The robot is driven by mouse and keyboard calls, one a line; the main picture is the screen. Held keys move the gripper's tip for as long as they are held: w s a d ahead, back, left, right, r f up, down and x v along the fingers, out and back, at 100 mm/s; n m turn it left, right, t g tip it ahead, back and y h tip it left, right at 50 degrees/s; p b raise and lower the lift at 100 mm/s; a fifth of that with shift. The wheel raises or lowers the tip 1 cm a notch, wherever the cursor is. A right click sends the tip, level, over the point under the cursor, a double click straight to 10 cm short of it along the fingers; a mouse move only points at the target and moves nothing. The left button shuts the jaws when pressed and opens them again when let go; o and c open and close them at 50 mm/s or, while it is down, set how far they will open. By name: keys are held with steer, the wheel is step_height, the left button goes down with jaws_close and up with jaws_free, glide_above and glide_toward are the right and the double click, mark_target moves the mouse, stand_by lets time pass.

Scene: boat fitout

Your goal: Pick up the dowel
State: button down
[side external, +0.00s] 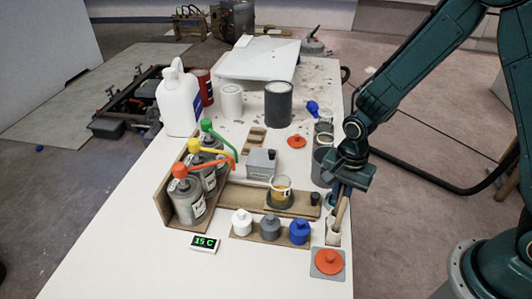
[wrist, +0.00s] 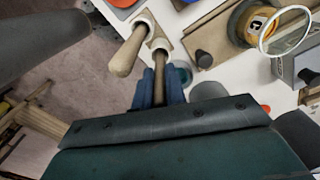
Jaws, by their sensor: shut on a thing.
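Two wooden rods stand in white holders in the wrist view. One is thick with a rounded end (wrist: 125,58). The other, thinner rod (wrist: 160,62) lies between the blue fingers of my gripper (wrist: 160,82), which is shut on it; I take it as the dowel. In the side external view my gripper (side external: 340,186) points down at the table's right edge, above a white cup (side external: 333,233). A wooden rod (side external: 342,212) leans there below the fingers. The lower ends of both rods are hidden in their holders.
An orange-knobbed lid (side external: 328,262) lies in front of the cups. Blue, grey and white small bottles (side external: 270,228) stand to the left. A glass jar (side external: 281,190) and pump bottles (side external: 187,200) are further left. Grey cups (side external: 323,165) stand close behind my gripper.

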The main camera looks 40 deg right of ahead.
steer(key=shift+r, duration=0.15)
step_height(320, 180, up, 20)
stand_by(0.8)
steer(key=shift+w+f, duration=0.15)
steer(key=shift+f, duration=0.05)
stand_by(0.4)
